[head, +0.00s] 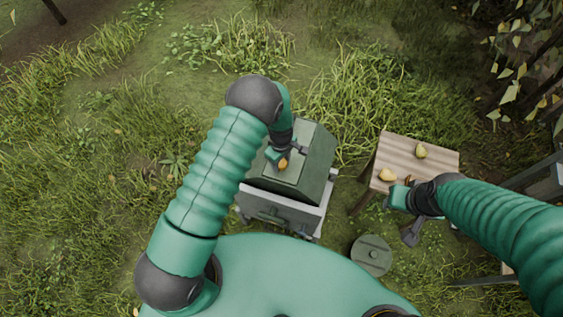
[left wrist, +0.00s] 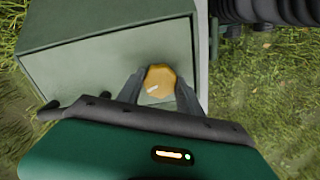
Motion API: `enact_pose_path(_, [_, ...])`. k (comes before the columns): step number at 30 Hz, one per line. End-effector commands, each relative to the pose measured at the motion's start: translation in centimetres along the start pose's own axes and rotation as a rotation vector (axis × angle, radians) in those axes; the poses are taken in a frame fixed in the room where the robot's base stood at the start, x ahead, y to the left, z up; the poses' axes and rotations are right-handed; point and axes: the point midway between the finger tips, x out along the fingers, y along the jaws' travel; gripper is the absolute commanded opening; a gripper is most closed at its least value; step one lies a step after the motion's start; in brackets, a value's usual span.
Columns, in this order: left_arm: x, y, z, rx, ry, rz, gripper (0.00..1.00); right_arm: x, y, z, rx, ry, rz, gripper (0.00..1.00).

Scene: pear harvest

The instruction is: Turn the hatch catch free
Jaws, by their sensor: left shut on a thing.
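The hatch catch (left wrist: 160,79) is an orange-yellow knob with a pale mark on its face. It sits on the green panel of a box-like machine (left wrist: 110,55). My left gripper (left wrist: 160,90) is shut on the catch, one finger on each side of it. In the head view the catch (head: 283,163) shows as a small orange spot on top of the green machine (head: 317,160), with my left gripper (head: 279,157) at it. My right gripper (head: 398,197) is near the front edge of a small wooden table; its fingers are too small to read.
Grass around the machine's left side is open.

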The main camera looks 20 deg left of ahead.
Motion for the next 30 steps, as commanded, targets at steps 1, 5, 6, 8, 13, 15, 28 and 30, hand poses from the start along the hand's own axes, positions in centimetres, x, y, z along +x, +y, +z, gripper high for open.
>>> enact_pose_path(1, [0.03, 0.37, -0.17, -0.041, 0.006, 0.01, 0.02, 0.34, 0.0, 0.08, 0.0, 0.0, 0.0, 0.36])
enact_pose_path(5, [0.0, 0.37, -0.18, -0.167, 0.004, 0.01, 0.02, 0.63, 0.0, 0.15, 0.0, 0.0, 0.0, 0.36])
enact_pose_path(6, [-0.02, 0.38, -0.17, -0.203, 0.004, 0.011, 0.02, 0.7, -0.01, 0.17, 0.0, 0.0, 0.0, 0.36])
enact_pose_path(8, [-0.05, 0.39, -0.2, -0.261, 0.005, 0.011, 0.02, 0.8, -0.01, 0.19, 0.0, 0.0, 0.0, 0.36])
enact_pose_path(13, [-0.11, 0.38, -0.18, -0.423, 0.004, 0.011, 0.02, 0.96, -0.01, 0.23, 0.0, 0.0, 0.0, 0.36])
enact_pose_path(15, [-0.13, 0.36, -0.2, -0.49, 0.004, 0.011, 0.02, 0.99, -0.01, 0.23, 0.0, 0.0, 0.0, 0.36])
enact_pose_path(28, [-0.21, 0.33, -0.13, -0.889, 0.001, 0.01, 0.02, 0.82, -0.01, 0.19, 0.0, 0.0, 0.0, 0.36])
enact_pose_path(30, [-0.21, 0.33, -0.15, -0.946, 0.001, 0.01, 0.02, 0.76, -0.01, 0.18, 0.0, 0.0, 0.0, 0.36])
